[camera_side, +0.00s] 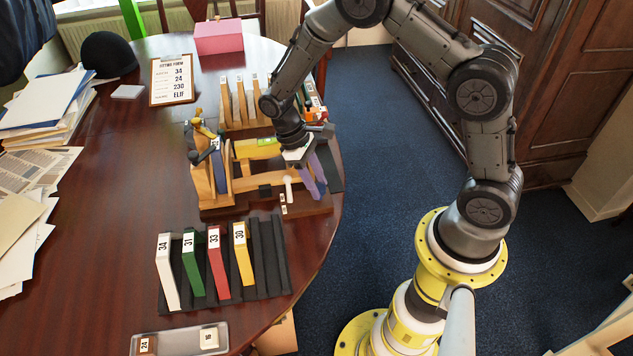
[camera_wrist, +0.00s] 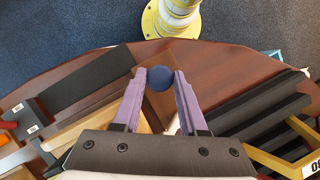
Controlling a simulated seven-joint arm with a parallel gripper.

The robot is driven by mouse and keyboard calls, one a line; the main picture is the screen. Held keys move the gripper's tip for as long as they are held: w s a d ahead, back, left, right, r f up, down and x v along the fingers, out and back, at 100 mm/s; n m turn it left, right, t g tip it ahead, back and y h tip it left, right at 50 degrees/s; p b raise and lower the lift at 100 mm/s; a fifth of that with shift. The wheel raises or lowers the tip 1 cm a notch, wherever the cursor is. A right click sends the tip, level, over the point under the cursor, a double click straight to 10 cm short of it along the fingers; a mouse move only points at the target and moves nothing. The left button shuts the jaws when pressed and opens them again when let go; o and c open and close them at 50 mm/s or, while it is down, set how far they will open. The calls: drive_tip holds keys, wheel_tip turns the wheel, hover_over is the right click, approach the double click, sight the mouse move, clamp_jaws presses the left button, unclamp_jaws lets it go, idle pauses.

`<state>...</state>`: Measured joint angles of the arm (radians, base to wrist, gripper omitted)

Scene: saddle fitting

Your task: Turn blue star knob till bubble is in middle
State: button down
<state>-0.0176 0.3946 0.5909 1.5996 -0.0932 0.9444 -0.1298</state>
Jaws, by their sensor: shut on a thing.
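The blue star knob (camera_wrist: 159,78) shows in the wrist view as a dark blue round shape between the tips of my gripper's purple fingers. My gripper (camera_wrist: 160,80) is shut on it. In the side view my gripper (camera_side: 316,178) points down at the right end of the wooden fitting jig (camera_side: 215,197), and the knob cannot be made out there. A yellow-green piece (camera_side: 268,142), perhaps the level, lies on the jig's upper bar just left of my wrist. Its bubble is too small to tell.
A black rack (camera_side: 275,265) with white, green, red and yellow numbered plates stands in front of the jig. Upright wooden pieces (camera_side: 240,105) stand behind it. A framed form (camera_side: 172,80) and a pink box (camera_side: 219,37) are farther back. The table's left middle is clear.

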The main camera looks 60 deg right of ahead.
drive_tip(key=shift+m+y, duration=0.4)
drive_tip(key=shift+m, duration=0.5)
drive_tip(key=shift+c, duration=2.3)
unclamp_jaws()
drive_tip(key=v, duration=1.4)
drive_tip(key=shift+f, duration=0.1)
